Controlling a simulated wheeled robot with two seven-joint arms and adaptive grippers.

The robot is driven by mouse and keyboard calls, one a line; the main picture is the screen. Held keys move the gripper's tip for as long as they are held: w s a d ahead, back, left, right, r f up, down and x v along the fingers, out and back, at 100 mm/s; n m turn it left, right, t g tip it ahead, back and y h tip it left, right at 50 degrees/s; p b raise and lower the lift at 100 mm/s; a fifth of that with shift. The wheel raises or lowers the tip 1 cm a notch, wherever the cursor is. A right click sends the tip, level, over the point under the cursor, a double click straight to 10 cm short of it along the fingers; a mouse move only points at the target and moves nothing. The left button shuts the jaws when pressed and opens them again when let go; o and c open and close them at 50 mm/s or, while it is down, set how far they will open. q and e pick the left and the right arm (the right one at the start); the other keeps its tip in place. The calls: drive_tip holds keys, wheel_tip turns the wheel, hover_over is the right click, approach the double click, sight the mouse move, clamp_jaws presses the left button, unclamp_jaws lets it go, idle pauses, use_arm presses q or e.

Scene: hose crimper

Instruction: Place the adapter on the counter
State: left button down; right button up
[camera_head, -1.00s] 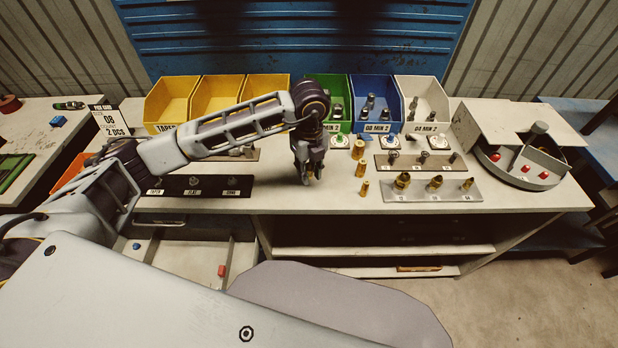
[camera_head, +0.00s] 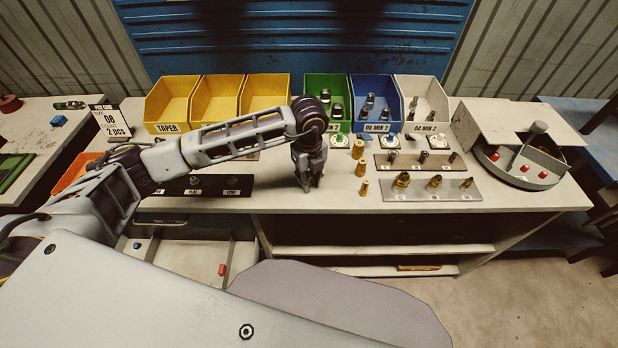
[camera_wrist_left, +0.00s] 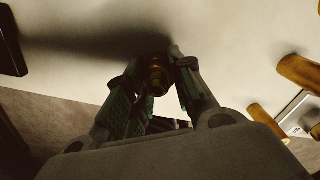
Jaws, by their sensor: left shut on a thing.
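My left gripper (camera_head: 308,182) points down over the front part of the counter (camera_head: 400,222), just left of the standing brass pieces. In the left wrist view its fingers (camera_wrist_left: 158,80) are shut on a dark brass adapter (camera_wrist_left: 157,72), which sits between the fingertips close to the pale counter top. In the head view the fingers mostly hide the adapter. I cannot tell whether the adapter touches the counter. My right gripper is not in view.
Brass pieces (camera_head: 360,168) stand just right of the gripper. A grey rack with brass fittings (camera_head: 434,182) lies further right, near a round machine (camera_head: 522,165). A dark labelled rack (camera_head: 195,186) lies left. Yellow (camera_head: 215,100), green, blue and white bins line the back.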

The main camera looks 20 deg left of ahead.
sight(309, 174)
use_arm(q)
drive_tip(key=shift+f, duration=0.15)
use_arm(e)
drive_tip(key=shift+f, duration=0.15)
use_arm(q)
drive_tip(key=c, duration=1.2)
unclamp_jaws()
drive_tip(key=shift+c, duration=0.2)
drive_tip(key=shift+r, duration=0.2)
drive_tip(key=shift+r, duration=0.65)
wheel_tip(309, 174, up, 9)
drive_tip(key=shift+r+b, duration=0.15)
drive_tip(key=shift+b, duration=0.35)
drive_tip(key=shift+r, duration=0.65)
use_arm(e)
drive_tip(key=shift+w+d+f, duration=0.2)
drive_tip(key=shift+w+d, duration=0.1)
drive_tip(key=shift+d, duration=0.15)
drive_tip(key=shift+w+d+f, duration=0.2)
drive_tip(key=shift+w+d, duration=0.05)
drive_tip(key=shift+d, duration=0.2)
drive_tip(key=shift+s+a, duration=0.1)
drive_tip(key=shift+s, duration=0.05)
